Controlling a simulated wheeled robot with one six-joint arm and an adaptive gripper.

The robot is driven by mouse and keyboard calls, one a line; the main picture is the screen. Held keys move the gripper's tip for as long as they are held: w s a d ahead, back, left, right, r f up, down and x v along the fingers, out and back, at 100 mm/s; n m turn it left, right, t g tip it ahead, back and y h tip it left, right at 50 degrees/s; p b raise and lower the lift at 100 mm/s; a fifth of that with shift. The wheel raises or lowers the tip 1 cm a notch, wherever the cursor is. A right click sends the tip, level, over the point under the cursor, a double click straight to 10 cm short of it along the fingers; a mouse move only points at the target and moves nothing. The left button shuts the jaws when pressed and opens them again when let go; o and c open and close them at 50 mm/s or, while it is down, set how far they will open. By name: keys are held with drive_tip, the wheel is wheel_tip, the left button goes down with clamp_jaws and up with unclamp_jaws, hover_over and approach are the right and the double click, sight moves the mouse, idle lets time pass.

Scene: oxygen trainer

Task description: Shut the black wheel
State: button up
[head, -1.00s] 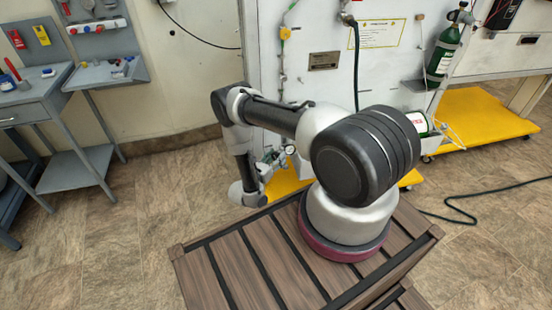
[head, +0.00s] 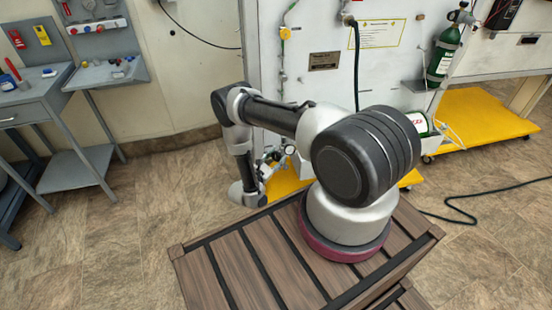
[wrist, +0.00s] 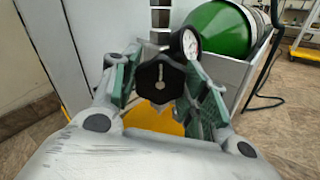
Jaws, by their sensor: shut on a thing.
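The black wheel (wrist: 160,84) shows in the middle of the wrist view, a dark knob with a pale mark on its face. My gripper (wrist: 163,88) is shut on it, with one green-padded finger on each side. A round white gauge (wrist: 190,43) sits just behind and above the wheel. In the head view my gripper (head: 270,162) is low in front of the white panel, small and partly hidden by my arm. The wheel cannot be made out clearly there.
A green cylinder (wrist: 222,32) lies behind the gauge in a grey holder. A white panel (head: 300,90) stands close behind my gripper. A yellow platform (head: 480,118) and a dark hose (head: 470,212) are at the right. A grey workbench (head: 50,100) stands at the left.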

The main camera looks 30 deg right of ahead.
drive_tip(key=shift+s+f, duration=0.1)
drive_tip(key=shift+f, duration=0.05)
drive_tip(key=shift+c, duration=0.2)
drive_tip(key=o, duration=1)
drive_tip(key=shift+o, duration=0.2)
drive_tip(key=shift+a, duration=0.15)
drive_tip(key=v, duration=1.1)
drive_tip(key=shift+s+a, duration=0.2)
drive_tip(key=shift+a, duration=0.15)
